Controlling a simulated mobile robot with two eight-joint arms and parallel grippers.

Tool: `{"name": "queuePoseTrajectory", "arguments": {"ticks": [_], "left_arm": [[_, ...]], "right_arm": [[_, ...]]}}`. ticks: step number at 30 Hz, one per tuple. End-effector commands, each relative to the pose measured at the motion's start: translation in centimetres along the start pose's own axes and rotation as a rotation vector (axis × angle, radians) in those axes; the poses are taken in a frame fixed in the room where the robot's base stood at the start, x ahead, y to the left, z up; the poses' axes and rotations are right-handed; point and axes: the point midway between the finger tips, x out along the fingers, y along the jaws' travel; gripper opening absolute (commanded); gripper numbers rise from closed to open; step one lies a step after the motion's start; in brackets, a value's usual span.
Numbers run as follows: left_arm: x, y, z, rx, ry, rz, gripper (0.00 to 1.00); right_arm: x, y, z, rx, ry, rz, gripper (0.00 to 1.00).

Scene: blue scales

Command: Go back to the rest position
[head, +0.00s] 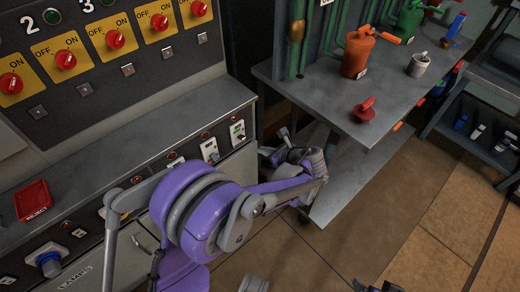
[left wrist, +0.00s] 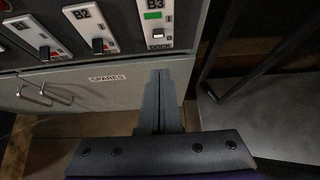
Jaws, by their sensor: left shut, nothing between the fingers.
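My left arm comes in from the left in the head view, and its gripper (head: 283,134) is beside the front of the grey control cabinet (head: 212,100). In the left wrist view my left gripper (left wrist: 160,78) is shut and empty, its dark fingers together. They point toward the cabinet front, below the switch marked B3 (left wrist: 157,33), with no contact that I can make out. Dark parts at the bottom edge of the head view may belong to my right gripper, but too little shows to tell its state.
A red tray (head: 33,200) marked REJECT lies on the cabinet ledge. The tiled floor (head: 425,215) at right is clear.

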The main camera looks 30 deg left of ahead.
Motion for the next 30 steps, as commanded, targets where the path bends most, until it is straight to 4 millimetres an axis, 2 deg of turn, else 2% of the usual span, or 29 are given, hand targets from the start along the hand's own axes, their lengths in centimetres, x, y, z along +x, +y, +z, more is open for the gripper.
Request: {"name": "queuePoseTrajectory", "arguments": {"ticks": [15, 19, 23, 30], "left_arm": [[-0.1, 0.0, 0.0, -0.001, 0.001, 0.0, 0.0], [-0.4, 0.9, 0.3, -0.057, 0.03, -0.001, 0.0], [-1.7, 3.7, 0.8, -0.254, 0.133, 0.002, 0.0], [-6.0, 11.4, 0.0, -0.834, 0.415, 0.085, 0.0]], "right_arm": [[0.0, 0.0, 0.0, 0.0, 0.0, 0.0, 0.89], [0.0, 0.0, 0.0, 0.0, 0.0, 0.0, 0.89], [0.0, 0.0, 0.0, 0.0, 0.0, 0.0, 0.89], [0.0, 0.0, 0.0, 0.0, 0.0, 0.0, 0.89]]}}
